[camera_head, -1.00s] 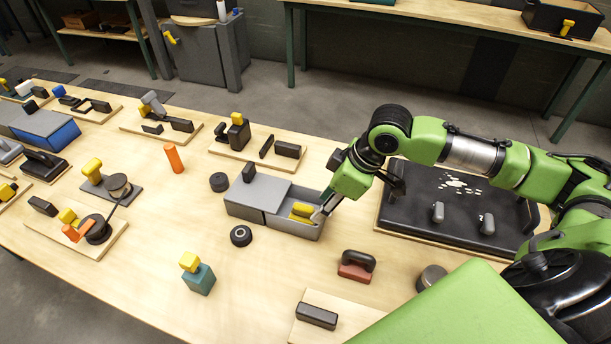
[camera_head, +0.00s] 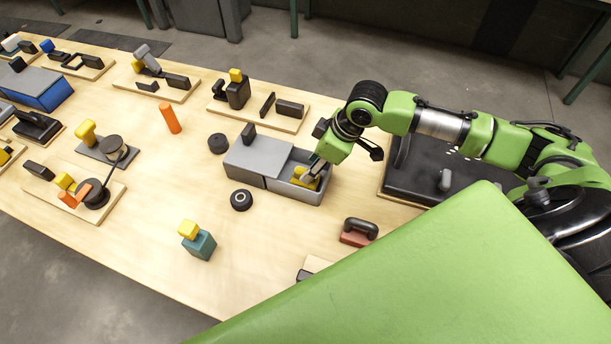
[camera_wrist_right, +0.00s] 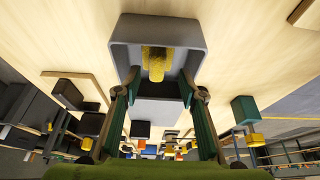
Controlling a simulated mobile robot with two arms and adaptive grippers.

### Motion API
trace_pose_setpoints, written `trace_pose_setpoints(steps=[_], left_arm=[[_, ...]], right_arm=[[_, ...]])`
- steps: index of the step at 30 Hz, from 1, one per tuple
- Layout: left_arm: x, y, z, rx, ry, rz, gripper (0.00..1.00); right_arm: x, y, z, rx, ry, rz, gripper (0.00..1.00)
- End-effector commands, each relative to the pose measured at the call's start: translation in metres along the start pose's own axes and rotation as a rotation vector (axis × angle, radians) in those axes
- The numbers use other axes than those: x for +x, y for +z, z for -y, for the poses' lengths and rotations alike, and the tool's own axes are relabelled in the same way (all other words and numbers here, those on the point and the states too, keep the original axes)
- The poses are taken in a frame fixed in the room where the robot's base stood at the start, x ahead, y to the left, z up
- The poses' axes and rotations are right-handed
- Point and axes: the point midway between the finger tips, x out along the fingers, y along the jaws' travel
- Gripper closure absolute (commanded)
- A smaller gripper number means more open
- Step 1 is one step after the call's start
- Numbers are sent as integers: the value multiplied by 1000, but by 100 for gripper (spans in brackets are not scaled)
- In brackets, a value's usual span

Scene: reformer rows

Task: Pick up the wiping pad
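A yellow block (camera_head: 303,183) lies in the open end of a grey box (camera_head: 265,165). In the right wrist view the yellow block (camera_wrist_right: 157,62) sits between and ahead of my fingertips. My right gripper (camera_head: 314,170) points down into this compartment. In the wrist view its two fingers (camera_wrist_right: 157,88) are apart, one at each side of the box opening, with no visible grip on the block. A red block with a black handle (camera_head: 358,232) stands on the table to the right. I cannot tell which of these is the wiping pad. My left gripper is out of view.
A black tray (camera_head: 425,180) with white marks lies right of the box, under my right arm. A black ring (camera_head: 241,200) and a teal block with a yellow top (camera_head: 198,242) stand nearby. Clear table lies in front of the box.

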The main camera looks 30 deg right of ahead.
Motion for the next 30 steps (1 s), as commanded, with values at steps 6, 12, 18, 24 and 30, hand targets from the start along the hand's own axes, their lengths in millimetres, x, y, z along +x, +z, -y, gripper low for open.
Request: trace_pose_setpoints(steps=[6, 12, 18, 24, 30], left_arm=[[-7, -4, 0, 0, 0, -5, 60], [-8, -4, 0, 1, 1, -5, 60], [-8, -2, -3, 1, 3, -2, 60], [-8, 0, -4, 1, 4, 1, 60], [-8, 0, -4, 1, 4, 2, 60]], right_arm=[[31, -5, -5, 1, -2, -1, 62], [46, -4, -5, 0, 0, -1, 62], [46, -4, -5, 0, 0, 0, 65], [46, -4, -5, 0, 0, 0, 100], [46, -4, -5, 0, 0, 0, 100]])
